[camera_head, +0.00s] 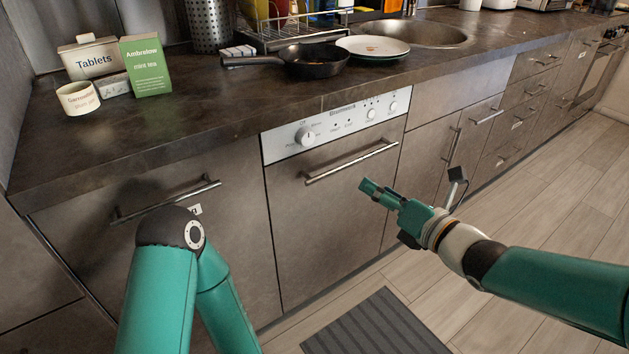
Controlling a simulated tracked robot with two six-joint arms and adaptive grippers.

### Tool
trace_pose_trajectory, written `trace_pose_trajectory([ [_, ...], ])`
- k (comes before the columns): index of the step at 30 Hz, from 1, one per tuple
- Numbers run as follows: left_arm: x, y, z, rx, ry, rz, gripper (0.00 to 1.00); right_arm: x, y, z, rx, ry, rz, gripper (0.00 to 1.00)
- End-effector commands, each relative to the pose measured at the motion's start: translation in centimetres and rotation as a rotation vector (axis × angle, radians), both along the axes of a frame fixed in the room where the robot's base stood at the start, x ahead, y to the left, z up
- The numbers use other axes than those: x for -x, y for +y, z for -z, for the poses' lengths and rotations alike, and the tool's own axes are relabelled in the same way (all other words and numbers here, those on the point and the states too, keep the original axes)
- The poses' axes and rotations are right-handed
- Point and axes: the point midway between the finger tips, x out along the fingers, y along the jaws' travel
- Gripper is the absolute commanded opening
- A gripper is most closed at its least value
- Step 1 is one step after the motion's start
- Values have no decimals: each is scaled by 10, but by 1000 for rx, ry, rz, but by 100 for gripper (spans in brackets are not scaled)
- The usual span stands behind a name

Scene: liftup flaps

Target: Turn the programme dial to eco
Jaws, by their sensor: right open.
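The programme dial (306,136) is a round pale knob on the left part of the dishwasher's white control panel (338,122). Small print surrounds it, too small to read, so I cannot tell its setting. My right gripper (366,190) is open and empty in front of the dishwasher door (325,225), below and to the right of the dial and apart from it. My left arm rises at the lower left. Its gripper does not show; the arm bends down out of sight.
A bar handle (350,163) crosses the door below the panel. A frying pan (316,61) and a plate (372,46) stand on the counter (215,100) above. A green tea box (146,66) is at the back left. A grey mat (378,326) lies on the floor.

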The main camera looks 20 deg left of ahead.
Motion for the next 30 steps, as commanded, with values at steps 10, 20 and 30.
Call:
trace_pose_trajectory([
  [10, 0, 0, 41, 0, -1, 0, 40, 13, 26, -29, 196, -445, -119, 63],
  [20, 0, 0, 41, 0, -1, 0, 40, -16, 69, -29, 196, -443, -120, 63],
  [30, 0, 0, 35, 0, -1, 0, 40, -57, 128, -30, 197, -441, -118, 63],
])
